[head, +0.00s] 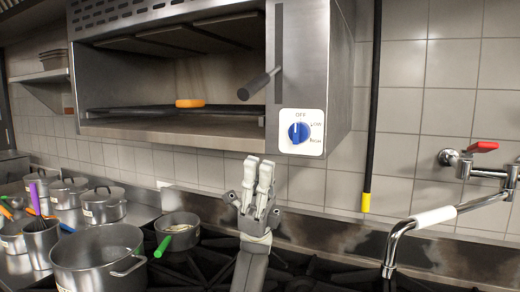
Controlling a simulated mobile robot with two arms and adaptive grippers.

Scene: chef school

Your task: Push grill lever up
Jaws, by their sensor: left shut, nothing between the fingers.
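The grill (305,62) is a steel wall unit with an open front and a rack inside. Its lever (258,84) is a dark rod that sticks out from a vertical slot on the front panel, low in the slot and slanting. A blue knob (299,132) on a white plate marked OFF sits below the slot. My left gripper (262,162) is shut and empty, its fingers pointing up. It appears below the lever and to the left of the knob, apart from both. My right gripper is not in view.
A large pot (98,258) and a small pan (177,230) with a green handle stand at the lower left. A faucet (430,218) and a hanging black pole (373,100) are on the right.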

